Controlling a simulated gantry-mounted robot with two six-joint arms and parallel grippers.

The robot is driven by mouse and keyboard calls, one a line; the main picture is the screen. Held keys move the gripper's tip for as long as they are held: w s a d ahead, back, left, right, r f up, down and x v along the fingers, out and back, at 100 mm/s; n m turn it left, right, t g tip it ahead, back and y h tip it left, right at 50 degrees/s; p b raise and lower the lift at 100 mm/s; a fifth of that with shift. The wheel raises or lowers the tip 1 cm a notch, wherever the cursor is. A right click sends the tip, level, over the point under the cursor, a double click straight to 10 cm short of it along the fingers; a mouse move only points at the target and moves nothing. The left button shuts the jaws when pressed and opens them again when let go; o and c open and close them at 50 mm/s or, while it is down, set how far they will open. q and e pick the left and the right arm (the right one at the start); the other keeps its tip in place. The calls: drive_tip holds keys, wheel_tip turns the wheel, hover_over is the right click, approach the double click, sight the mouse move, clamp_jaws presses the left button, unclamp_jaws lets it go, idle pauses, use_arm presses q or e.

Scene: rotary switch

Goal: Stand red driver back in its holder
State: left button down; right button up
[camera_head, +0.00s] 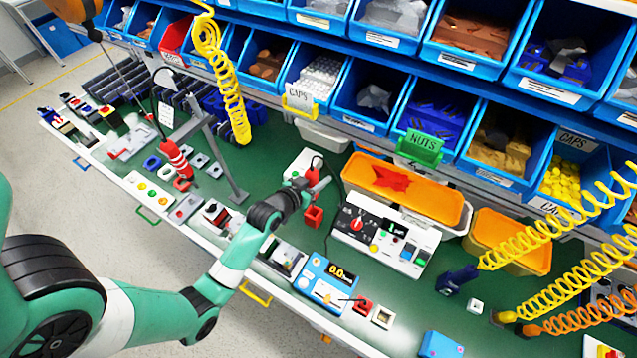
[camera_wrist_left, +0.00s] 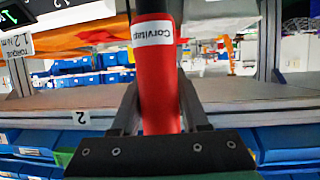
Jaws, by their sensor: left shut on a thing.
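My left gripper (camera_head: 307,190) is shut on a red driver (camera_head: 313,175). In the left wrist view the driver (camera_wrist_left: 160,75) stands between the two fingers (camera_wrist_left: 160,110), with a white label on its red body and a dark upper part. A small red square-topped holder (camera_head: 313,216) stands on the green bench just below the driver in the picture. The driver appears above the holder and apart from it; its lower end is partly hidden by my gripper. My right gripper is not in view.
A white control box (camera_head: 385,240) with knobs stands right of the holder. A blue meter (camera_head: 322,284) lies in front. A second red tool (camera_head: 175,158) hangs on a cable beside a grey post (camera_head: 215,150). An orange tray (camera_head: 405,187) and blue bins line the back.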

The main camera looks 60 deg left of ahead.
use_arm(q)
wheel_tip(320, 180, down, 10)
drive_tip(key=b, duration=0.9)
drive_tip(key=shift+f, duration=0.35)
idle(0.5)
drive_tip(key=shift+c, duration=1.6)
unclamp_jaws()
drive_tip(key=shift+f, duration=0.15)
drive_tip(key=p+v, duration=0.2)
drive_tip(key=v, duration=0.9)
drive_tip(key=shift+s+d+p, duration=0.2)
drive_tip(key=shift+p, duration=0.15)
